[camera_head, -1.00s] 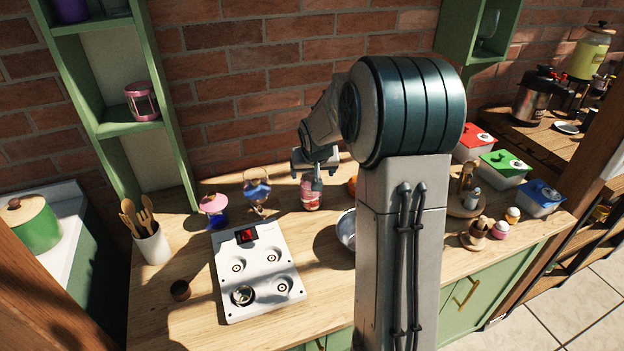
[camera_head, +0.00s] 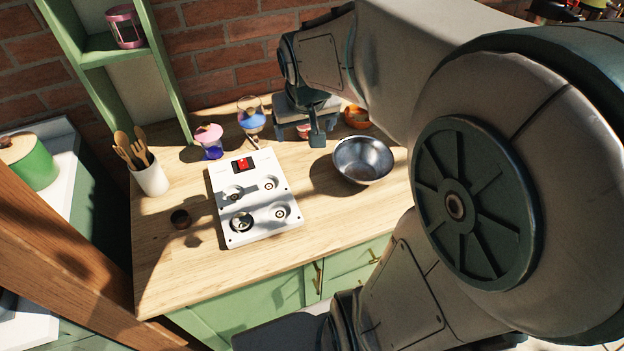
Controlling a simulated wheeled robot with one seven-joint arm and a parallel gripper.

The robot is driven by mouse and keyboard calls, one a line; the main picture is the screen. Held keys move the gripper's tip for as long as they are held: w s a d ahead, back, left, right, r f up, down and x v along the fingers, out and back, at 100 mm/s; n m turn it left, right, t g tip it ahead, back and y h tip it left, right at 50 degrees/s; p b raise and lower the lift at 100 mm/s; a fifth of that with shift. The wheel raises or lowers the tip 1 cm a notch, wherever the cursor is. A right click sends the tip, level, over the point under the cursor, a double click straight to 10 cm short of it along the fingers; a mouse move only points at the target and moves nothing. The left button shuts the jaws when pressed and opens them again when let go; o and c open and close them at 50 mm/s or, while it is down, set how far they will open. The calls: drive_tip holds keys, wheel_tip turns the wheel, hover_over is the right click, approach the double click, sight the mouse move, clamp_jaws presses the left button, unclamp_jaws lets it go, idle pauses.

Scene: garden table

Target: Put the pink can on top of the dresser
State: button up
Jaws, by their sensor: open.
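My gripper (camera_head: 298,136) is open at the back of the wooden counter. A small pink-red can (camera_head: 303,132) shows between its fingers, mostly hidden by the gripper; I cannot tell whether the fingers touch it. Another pink can-like container (camera_head: 125,27) with a dark front stands on the green wall shelf (camera_head: 112,49) at the upper left. The dresser may be the green cabinet (camera_head: 235,311) under the wooden top (camera_head: 175,265); I cannot tell for sure.
A white hob (camera_head: 247,185) and a metal bowl (camera_head: 363,160) stand in front of my gripper. A glass (camera_head: 250,117), a pink-lidded jar (camera_head: 209,142) and a utensil cup (camera_head: 150,178) are to the left. The counter's front left is mostly clear.

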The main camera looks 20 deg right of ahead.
drive_tip(key=s+a+f+n+g+y, duration=0.1)
drive_tip(key=s+a, duration=0.2)
drive_tip(key=s, duration=1)
drive_tip(key=shift+s+a+f, duration=0.2)
drive_tip(key=shift+s+a, duration=0.05)
drive_tip(key=shift+a, duration=0.15)
